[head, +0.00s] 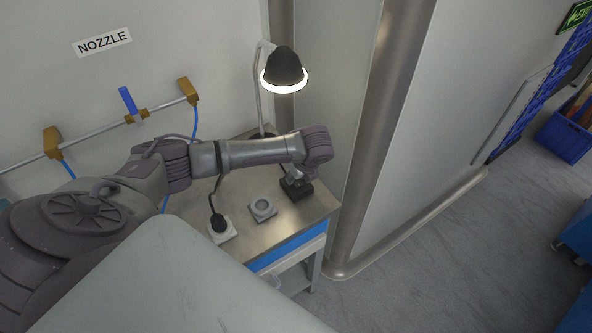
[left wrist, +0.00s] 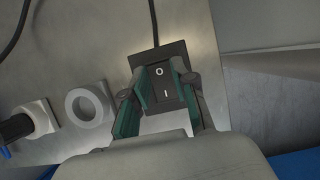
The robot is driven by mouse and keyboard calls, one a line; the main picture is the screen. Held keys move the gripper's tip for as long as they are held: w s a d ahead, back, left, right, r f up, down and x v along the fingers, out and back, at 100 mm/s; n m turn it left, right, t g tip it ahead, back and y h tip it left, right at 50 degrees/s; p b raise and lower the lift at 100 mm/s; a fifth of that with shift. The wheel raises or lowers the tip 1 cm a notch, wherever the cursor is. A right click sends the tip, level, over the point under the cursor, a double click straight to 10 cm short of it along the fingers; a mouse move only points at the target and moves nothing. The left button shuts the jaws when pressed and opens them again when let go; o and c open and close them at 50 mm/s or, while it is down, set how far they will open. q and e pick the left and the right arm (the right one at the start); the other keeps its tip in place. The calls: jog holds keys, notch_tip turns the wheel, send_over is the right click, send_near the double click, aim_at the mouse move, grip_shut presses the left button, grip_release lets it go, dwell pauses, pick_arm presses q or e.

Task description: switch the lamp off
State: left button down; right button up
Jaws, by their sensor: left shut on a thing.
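The desk lamp (head: 284,70) has a dark shade on a thin curved stem, and its rim glows white, so it is lit. A black switch box (head: 296,188) sits on the metal table below it, with a cable leading away. The left wrist view shows its rocker switch (left wrist: 165,86) with O at the far end and I nearer. I cannot tell which end is pressed in. My left gripper (head: 297,176) reaches down to the box, its green-padded fingers (left wrist: 160,78) shut on the box at either side of the rocker. My right gripper is not in view.
A grey ring-shaped socket (head: 263,209) and a socket with a black plug (head: 220,229) stand on the table (head: 236,191) left of the box. A wall rail (head: 101,130) runs behind. A rounded metal post (head: 366,140) rises right of the table; open floor lies beyond.

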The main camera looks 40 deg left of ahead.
pick_arm(q)
jog(key=shift+a+r+g+h+p, duration=0.2)
jog(key=shift+r+g+h+p, duration=0.1)
jog(key=shift+h+p, duration=0.4)
jog(key=shift+w+a+f+g+h+p, duration=0.15)
jog(key=shift+f+g+h+p, duration=0.2)
jog(key=shift+h, duration=0.35)
jog(key=c, duration=0.9)
grip_release()
